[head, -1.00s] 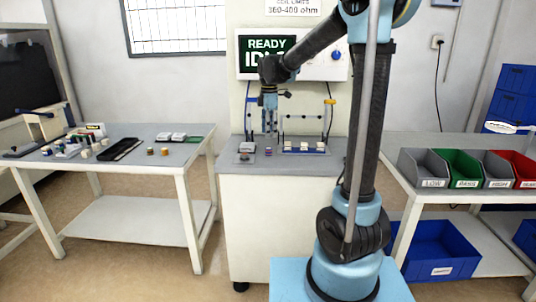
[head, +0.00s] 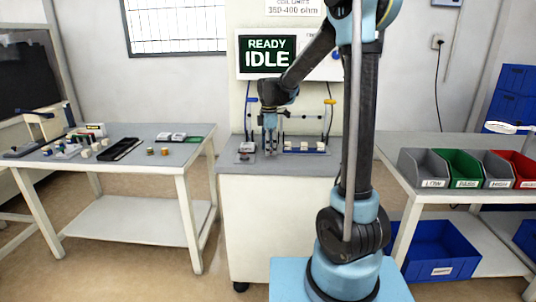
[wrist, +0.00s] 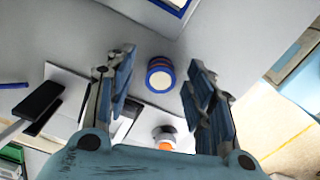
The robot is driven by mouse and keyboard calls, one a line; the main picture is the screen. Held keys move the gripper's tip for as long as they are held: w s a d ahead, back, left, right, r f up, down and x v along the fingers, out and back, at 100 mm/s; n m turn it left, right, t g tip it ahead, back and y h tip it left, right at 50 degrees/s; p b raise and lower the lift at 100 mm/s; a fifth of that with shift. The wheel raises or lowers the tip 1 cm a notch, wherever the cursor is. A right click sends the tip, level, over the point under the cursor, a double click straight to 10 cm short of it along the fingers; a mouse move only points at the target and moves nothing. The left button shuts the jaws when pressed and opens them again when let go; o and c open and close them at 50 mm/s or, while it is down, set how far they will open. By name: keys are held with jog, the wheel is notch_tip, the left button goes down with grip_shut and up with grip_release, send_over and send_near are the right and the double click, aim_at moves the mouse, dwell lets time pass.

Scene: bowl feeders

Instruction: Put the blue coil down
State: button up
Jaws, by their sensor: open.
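The blue coil (wrist: 160,76), a short spool with a blue rim, a reddish band and a pale round top, stands upright on the grey bench top in the wrist view. My gripper (wrist: 160,62) is open, with one finger on each side of the coil and a visible gap to both. In the head view my gripper (head: 270,152) points down at the bench between two devices. There the coil is mostly hidden by the fingers.
A small grey device (head: 245,150) stands close left of my gripper, and a blue fixture with white blocks (head: 305,147) close right. A display (head: 266,52) behind reads READY IDLE. A parts table (head: 150,133) is at left; labelled bins (head: 465,170) are at right.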

grip_shut()
